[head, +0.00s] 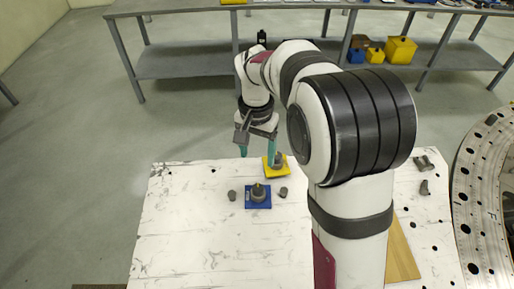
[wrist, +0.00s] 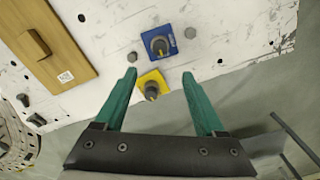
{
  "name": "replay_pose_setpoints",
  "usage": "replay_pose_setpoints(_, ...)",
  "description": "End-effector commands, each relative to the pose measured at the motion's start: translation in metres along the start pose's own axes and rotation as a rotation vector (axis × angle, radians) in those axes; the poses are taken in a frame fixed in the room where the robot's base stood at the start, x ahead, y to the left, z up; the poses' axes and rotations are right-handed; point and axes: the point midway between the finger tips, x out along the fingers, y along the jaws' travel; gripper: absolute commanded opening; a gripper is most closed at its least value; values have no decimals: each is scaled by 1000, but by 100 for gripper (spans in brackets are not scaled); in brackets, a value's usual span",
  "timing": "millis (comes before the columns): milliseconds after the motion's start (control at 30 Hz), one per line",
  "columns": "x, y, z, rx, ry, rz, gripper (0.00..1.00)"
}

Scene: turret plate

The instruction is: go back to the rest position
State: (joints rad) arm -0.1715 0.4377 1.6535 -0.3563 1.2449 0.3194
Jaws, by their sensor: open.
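My gripper (head: 258,152) has two green fingers, set wide apart and empty. It hangs above the far edge of the white table (head: 190,230). A blue plate with a similar grey part (head: 258,196) lies nearer the middle and shows in the wrist view (wrist: 159,44).
Small grey parts (head: 232,195) lie beside the blue plate. A wooden board with a handle (wrist: 48,42) lies on the table. A large metal ring (head: 484,200) stands at the right. A shelf bench (head: 190,62) stands behind, with yellow and blue boxes. The table's left part is clear.

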Motion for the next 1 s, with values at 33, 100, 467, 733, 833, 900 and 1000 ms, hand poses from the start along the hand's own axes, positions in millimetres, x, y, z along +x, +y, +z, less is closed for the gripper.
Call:
replay_pose_setpoints(33, -7, 0, 0, 0, 2, -2, 72)
replay_pose_setpoints(100, -13, 0, 0, -1, 2, -1, 72)
replay_pose_setpoints(467, -15, 0, 0, -1, 0, 0, 72)
replay_pose_setpoints(733, -50, 51, 53, 4, -22, -36, 72)
replay_pose_setpoints(833, -62, 99, 118, 5, -50, -75, 72)
replay_pose_setpoints(900, -59, 125, 160, 3, -66, -101, 72)
replay_pose_setpoints(1000, -47, 148, 204, -1, -82, -129, 72)
